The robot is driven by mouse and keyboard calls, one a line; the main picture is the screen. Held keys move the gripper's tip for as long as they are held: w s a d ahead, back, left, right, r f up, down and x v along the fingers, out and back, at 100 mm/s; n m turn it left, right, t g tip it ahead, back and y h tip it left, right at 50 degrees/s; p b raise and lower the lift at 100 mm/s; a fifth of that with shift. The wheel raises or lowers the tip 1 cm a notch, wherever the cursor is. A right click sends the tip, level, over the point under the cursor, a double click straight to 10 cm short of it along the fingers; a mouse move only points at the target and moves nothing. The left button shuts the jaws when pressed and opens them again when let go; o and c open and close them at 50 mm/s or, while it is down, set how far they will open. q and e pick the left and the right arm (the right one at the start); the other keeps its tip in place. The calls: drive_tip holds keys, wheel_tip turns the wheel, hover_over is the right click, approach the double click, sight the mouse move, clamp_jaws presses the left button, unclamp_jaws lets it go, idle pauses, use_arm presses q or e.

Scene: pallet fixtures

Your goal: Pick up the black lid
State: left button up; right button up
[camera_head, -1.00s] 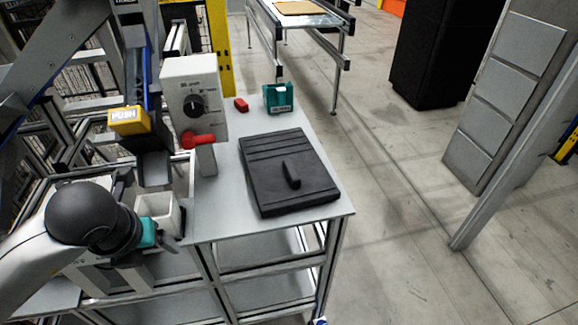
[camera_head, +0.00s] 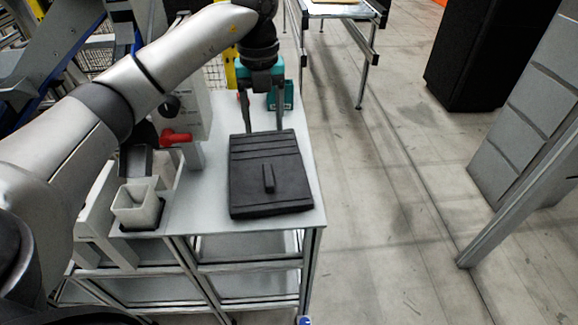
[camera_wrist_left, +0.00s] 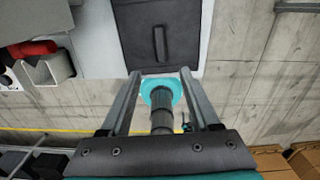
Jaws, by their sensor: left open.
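The black lid (camera_head: 256,196) lies flat on the grey table, with ridges across its far part and a raised bar handle (camera_head: 269,178) in its middle. The lid also shows at the top of the left wrist view (camera_wrist_left: 181,52), with its handle pointing along the picture. My left gripper (camera_head: 264,129) is open and empty, its fingers pointing down near the lid's far edge. In the left wrist view its two fingers (camera_wrist_left: 160,72) stand apart, with the handle beyond them. Whether the fingertips touch the lid cannot be told. My right gripper is out of view.
A teal holder (camera_head: 287,97) stands behind my left gripper on the table (camera_head: 309,198). A red knob or lever (camera_head: 174,137) and a white open box (camera_head: 137,206) are left of the lid. Open floor lies to the right.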

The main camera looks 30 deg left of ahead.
use_arm(q)
hover_over(268, 175)
wheel_tip(268, 175, down, 10)
drive_tip(key=shift+s+a+r, duration=0.1)
drive_tip(key=shift+r, duration=0.1)
drive_tip(key=shift+f+b, duration=0.3)
drive_tip(key=shift+f, duration=2.45)
drive_tip(key=shift+d, duration=0.2)
clamp_jaws()
drive_tip(key=shift+r, duration=0.15)
